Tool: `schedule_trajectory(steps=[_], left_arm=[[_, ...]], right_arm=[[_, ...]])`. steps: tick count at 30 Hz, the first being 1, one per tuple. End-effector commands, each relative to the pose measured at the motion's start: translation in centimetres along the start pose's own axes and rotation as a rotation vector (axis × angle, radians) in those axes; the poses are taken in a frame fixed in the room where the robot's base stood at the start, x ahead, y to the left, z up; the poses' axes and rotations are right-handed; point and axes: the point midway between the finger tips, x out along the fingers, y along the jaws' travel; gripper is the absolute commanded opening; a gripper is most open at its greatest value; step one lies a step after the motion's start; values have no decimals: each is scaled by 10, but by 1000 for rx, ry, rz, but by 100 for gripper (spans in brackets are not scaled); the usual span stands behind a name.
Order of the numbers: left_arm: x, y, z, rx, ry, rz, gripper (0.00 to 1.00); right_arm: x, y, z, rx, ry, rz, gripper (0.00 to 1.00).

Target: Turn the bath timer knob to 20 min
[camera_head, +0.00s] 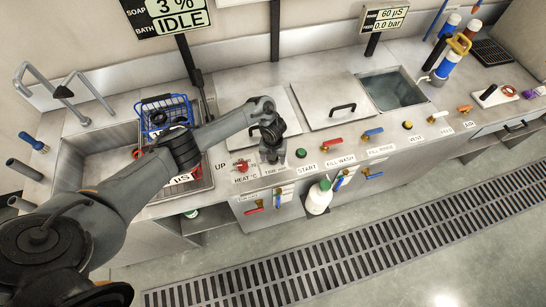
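My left arm reaches in from the left, and its gripper (272,156) points down at the counter's front edge, just above the "TIME min" label (275,169). The timer knob itself is not visible; the gripper covers the spot behind that label. I cannot tell whether the fingers are open, shut or touching the knob. The red heat knob (241,165) is just left of the gripper, above the "HEAT °C" label. The green start button (301,153) is just to its right. The bath display (165,14) reads "IDLE". My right gripper is not in view.
A blue wire basket (166,114) stands at the left sink. A lid with a black handle (335,110) lies behind the fill wash valve, beside an open water bath (392,90). Red and blue valve levers (333,143) line the front edge. A white bottle (319,197) hangs below.

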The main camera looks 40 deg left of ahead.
Motion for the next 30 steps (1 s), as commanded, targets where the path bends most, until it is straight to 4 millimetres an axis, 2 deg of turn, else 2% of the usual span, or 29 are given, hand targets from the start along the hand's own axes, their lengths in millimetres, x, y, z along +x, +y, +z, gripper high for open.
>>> schedule_trajectory(steps=[4,8,16,22,30], left_arm=[[-2,0,0,-1,-1,-1,69],[-14,-1,1,1,-1,-2,69],[-58,0,1,2,-3,-1,69],[-93,0,1,2,-2,1,69],[-108,0,0,0,0,1,69]], right_arm=[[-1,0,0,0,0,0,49],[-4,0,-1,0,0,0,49],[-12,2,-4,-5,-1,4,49],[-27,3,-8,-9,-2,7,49],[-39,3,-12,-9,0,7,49]])
